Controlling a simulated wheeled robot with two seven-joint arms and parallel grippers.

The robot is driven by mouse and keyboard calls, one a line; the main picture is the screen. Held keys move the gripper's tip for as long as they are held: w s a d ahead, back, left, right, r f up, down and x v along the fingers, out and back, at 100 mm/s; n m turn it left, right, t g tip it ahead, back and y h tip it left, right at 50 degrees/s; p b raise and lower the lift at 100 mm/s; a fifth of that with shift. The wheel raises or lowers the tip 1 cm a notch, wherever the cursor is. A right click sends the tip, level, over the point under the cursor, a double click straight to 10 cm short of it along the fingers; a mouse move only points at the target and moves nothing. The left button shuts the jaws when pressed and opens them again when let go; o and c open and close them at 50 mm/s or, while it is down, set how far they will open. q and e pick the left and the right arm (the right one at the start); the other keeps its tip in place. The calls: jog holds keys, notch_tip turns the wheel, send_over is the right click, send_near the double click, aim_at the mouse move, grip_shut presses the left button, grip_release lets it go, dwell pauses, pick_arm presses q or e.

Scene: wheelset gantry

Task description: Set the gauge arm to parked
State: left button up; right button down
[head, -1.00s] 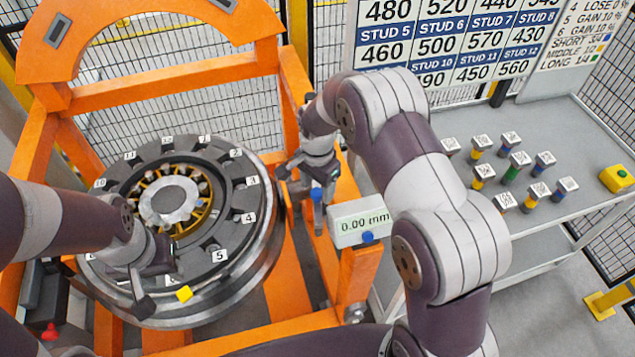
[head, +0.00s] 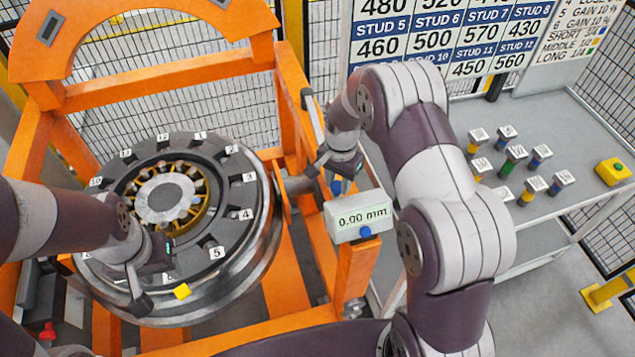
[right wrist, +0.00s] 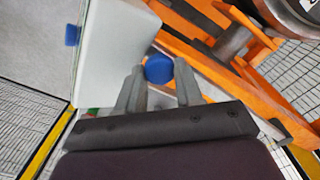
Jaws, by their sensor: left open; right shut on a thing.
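The gauge's readout box (head: 358,217) reads 0.00 mm and stands on the orange frame, with a blue button (head: 365,231) on its front. A blue knob (right wrist: 159,69), seemingly the gauge arm's handle, sits between the fingers of my right gripper (right wrist: 157,88), which is shut on it. In the head view this knob (head: 336,187) shows below my right gripper (head: 328,165), behind the readout box. The rest of the gauge arm is mostly hidden or hard to make out. My left gripper (head: 152,272) is open and empty above the lower left rim of the wheel.
The numbered wheel (head: 262,235) lies in the orange frame (head: 150,90), with a yellow block (head: 182,291) at its near rim. A grey table (head: 500,115) at right holds several labelled studs and a yellow button box (head: 613,171). Mesh fencing stands behind.

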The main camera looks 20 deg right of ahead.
jog(key=d+n, duration=0.1)
jog(key=d, duration=0.2)
jog(key=shift+d+r, duration=0.15)
jog(key=shift+d, duration=0.25)
jog(key=c, duration=0.8)
grip_release()
jog(key=shift+d, duration=0.2)
jog(key=shift+o, duration=0.2)
notch_tip(320, 180, up, 13)
jog(key=shift+s+d+b, duration=0.15)
jog(key=shift+s+b, duration=0.05)
jog(key=shift+b, duration=0.15)
jog(key=shift+f, duration=0.2)
